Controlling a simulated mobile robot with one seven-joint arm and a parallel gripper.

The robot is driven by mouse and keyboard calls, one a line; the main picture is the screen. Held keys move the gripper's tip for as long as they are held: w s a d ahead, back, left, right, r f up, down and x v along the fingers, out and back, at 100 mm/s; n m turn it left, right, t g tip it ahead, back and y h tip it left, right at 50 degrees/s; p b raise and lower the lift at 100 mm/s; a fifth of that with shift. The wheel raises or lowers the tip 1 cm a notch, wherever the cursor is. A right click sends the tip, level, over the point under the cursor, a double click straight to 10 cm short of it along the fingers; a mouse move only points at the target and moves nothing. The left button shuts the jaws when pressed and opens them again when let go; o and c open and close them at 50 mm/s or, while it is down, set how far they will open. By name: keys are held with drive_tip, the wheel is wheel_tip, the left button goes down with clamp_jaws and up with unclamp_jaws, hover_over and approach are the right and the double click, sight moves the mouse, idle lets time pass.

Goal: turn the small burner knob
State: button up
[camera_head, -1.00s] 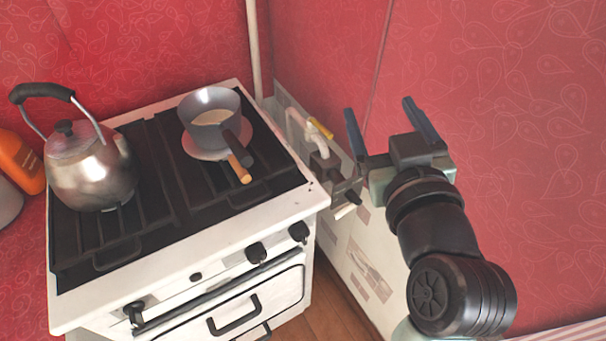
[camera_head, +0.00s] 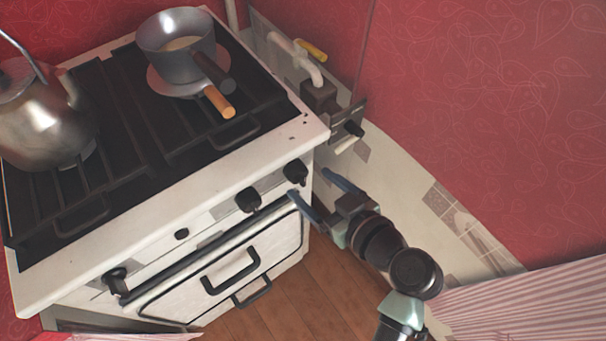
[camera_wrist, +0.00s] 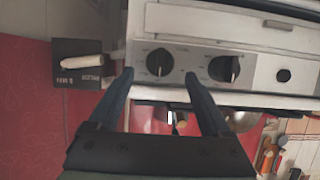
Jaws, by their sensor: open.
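Two black knobs sit on the right part of the stove's white front panel: a right one (camera_head: 295,171) and one left of it (camera_head: 248,199). Another black knob (camera_head: 117,281) is at the far left. No label shows which is the small burner's. My gripper (camera_head: 310,183) is open and empty in front of the right knob, its blue fingertips close to it. In the wrist view, which is upside down, the right knob (camera_wrist: 160,62) shows between the fingertips (camera_wrist: 159,74), with the neighbouring knob (camera_wrist: 224,68) beside them. I cannot tell whether the fingers touch anything.
A kettle (camera_head: 38,120) and a saucepan (camera_head: 178,62) stand on the stove top. A bar handle (camera_head: 215,255) runs along the front below the knobs. A pipe and a wall box with a pale lever (camera_head: 347,143) are right of the stove. The wooden floor (camera_head: 300,295) is clear.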

sight(305, 179)
drive_tip(key=shift+x, duration=2.05)
clamp_jaws()
